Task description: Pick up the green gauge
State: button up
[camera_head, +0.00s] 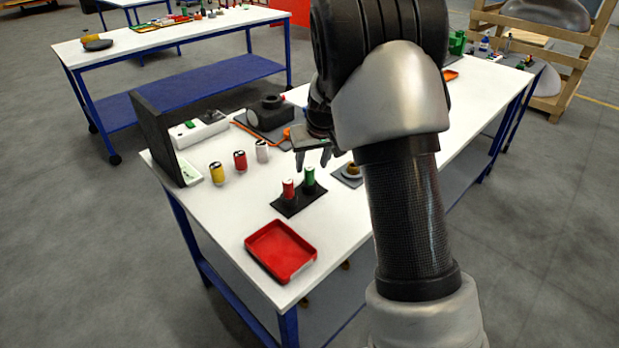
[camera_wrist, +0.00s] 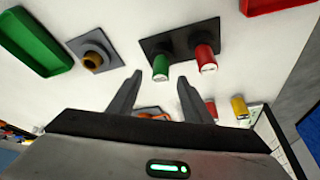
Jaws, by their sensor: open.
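The green gauge (camera_head: 309,177) is a small upright green cylinder with a pale end, standing on a dark holder (camera_head: 290,210) next to a red gauge (camera_head: 288,189). In the wrist view the green gauge (camera_wrist: 161,66) shows just beyond my fingertips, roughly in line with the gap, with the red gauge (camera_wrist: 204,58) to its right. My gripper (camera_head: 313,162) is open and empty, a little above and behind the green gauge in the head view. In the wrist view my gripper (camera_wrist: 158,76) has its two fingers spread apart, touching nothing.
A red tray (camera_head: 281,251) lies near the table's front edge. Yellow (camera_head: 216,173), red (camera_head: 240,160) and white (camera_head: 262,151) cylinders stand to the left. A grey base with a brass ring (camera_head: 352,172) sits right of the holder. A green tray (camera_wrist: 35,42) shows in the wrist view.

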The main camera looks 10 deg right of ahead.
aim_at(310, 169)
jog(key=x, duration=0.5)
jog(key=shift+f, duration=0.1)
grip_shut()
